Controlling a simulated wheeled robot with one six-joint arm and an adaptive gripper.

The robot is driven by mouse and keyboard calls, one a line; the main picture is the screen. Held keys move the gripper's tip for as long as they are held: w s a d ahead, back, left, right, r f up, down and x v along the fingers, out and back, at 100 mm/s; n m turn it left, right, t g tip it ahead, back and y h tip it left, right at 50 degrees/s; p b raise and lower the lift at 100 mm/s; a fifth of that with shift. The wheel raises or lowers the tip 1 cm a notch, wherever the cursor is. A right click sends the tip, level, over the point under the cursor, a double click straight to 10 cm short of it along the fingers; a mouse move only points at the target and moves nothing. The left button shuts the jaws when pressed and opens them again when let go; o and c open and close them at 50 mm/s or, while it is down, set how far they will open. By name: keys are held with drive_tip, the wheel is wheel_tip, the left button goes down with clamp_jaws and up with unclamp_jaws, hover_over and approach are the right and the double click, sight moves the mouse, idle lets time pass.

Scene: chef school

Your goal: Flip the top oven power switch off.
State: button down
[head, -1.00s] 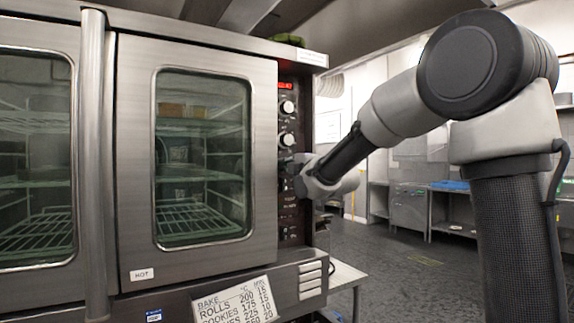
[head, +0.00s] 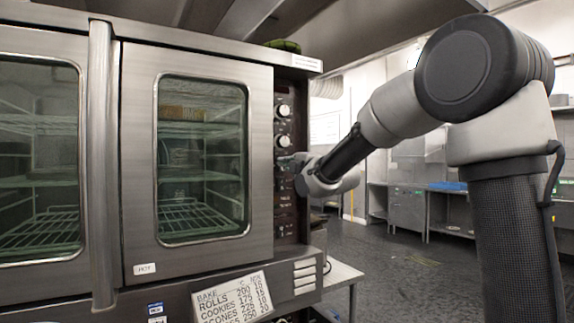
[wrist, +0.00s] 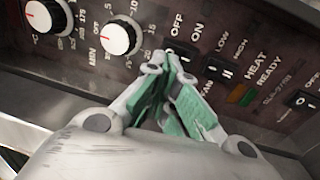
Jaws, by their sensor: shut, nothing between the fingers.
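The top oven (head: 262,180) fills the left of the head view, with its dark control panel (head: 286,215) along its right side. In the wrist view the power switch (wrist: 181,50) sits under the OFF and ON labels, partly hidden by my fingertips. My gripper (wrist: 165,66) is shut and empty, its green-padded fingers at the lower edge of that switch. I cannot tell whether they touch it. In the head view my gripper (head: 291,161) is at the panel, below the two white knobs. The panel display is dark.
A white dial (wrist: 120,37) is left of the switch. The fan switch (wrist: 219,70) is close on its right, with dark heat and ready lamps (wrist: 241,95) beyond. A low table (head: 343,272) stands right of the oven. Open floor (head: 400,260) lies behind my arm.

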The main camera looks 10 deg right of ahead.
drive_tip(key=s+d+r, duration=0.1)
drive_tip(key=s+d, duration=0.2)
drive_tip(key=s, duration=0.6)
drive_tip(key=shift+s+r, duration=0.15)
drive_tip(key=shift+s, duration=0.15)
drive_tip(key=shift+d, duration=0.1)
